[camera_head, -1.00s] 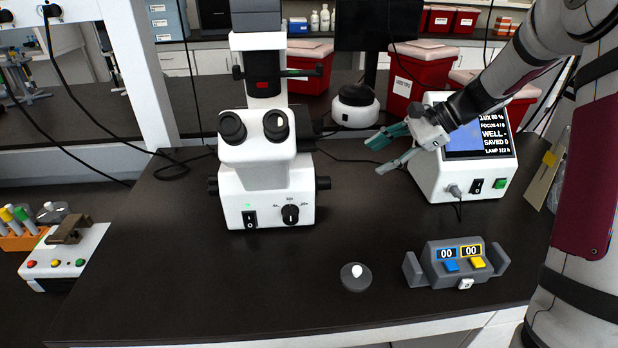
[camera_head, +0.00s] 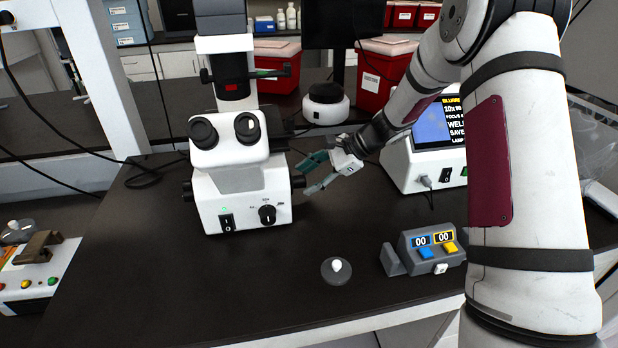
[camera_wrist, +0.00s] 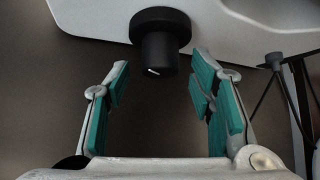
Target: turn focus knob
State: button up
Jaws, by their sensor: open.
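The black focus knob (camera_head: 298,181) sticks out of the right side of the white microscope's base (camera_head: 240,200). In the wrist view the focus knob (camera_wrist: 158,50) is a stepped black cylinder with a short white mark on its end. My gripper (camera_head: 309,174) is just right of the knob, pointing at it. In the wrist view my gripper (camera_wrist: 160,78) is open, with teal pads on both sides. The knob's end appears between the fingertips, with visible gaps on both sides. I cannot tell how far it reaches between them in depth.
A grey counter box with two displays (camera_head: 432,248) and a small round grey piece with a white top (camera_head: 336,270) stand on the dark bench. A white device with a screen (camera_head: 405,165) is behind my arm. The bench front is mostly clear.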

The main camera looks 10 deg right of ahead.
jog(key=shift+w+a+f, duration=0.1)
jog(key=shift+a+f, duration=0.1)
jog(key=c, duration=1.2)
jog(key=shift+o, duration=0.2)
jog(key=shift+w+g, duration=0.1)
jog(key=shift+g, duration=0.2)
